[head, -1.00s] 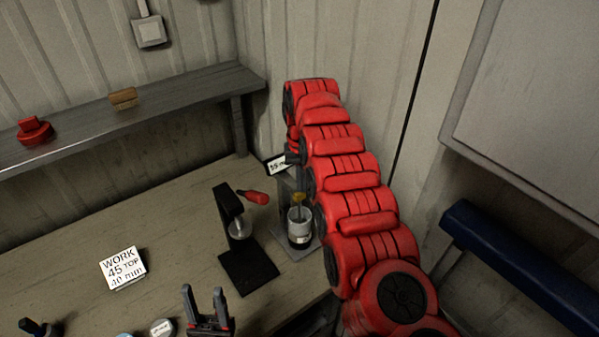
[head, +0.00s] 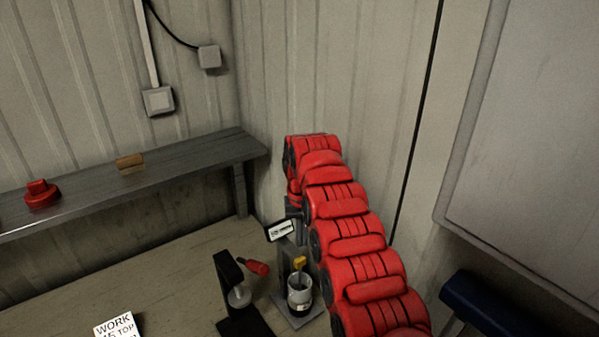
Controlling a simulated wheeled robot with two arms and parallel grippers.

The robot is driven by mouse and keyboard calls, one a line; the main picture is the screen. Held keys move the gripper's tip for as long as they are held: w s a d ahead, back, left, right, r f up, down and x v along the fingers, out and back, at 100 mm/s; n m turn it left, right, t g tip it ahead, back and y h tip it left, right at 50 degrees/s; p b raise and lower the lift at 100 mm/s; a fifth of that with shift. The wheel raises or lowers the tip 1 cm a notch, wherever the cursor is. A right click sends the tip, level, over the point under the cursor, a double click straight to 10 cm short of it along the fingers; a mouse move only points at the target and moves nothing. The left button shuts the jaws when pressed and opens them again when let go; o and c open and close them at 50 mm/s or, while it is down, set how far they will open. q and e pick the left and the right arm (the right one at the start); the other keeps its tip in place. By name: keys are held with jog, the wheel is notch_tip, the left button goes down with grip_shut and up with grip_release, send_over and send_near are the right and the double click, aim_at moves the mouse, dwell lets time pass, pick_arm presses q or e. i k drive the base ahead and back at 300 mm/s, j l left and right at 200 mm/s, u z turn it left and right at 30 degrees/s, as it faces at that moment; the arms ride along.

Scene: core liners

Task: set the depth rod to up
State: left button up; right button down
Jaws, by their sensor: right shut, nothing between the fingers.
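A small grey stand (head: 284,256) is at the back right of the bench, with a small white tag (head: 280,230) at its top; I cannot read the tag. In front of its post is a clear cup with a dark lower part (head: 300,298). A thin rod with a yellow top (head: 300,262) stands upright over the cup; it may be the depth rod, but its setting cannot be made out. My right arm comes in from the lower right and bends down at its far end. My right gripper (head: 294,207) is dark, small and partly hidden by the arm, beside the tag, shut and empty. My left gripper is out of view.
A black lever press (head: 227,268) with a red handle (head: 257,267) stands left of the stand. A white work card (head: 116,326) lies at the bottom edge. A grey shelf (head: 90,198) holds a red object (head: 41,193) and a wooden block (head: 130,162). A blue-edged thing (head: 490,303) is at right.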

aim_at(300, 277)
jog(key=k, duration=1)
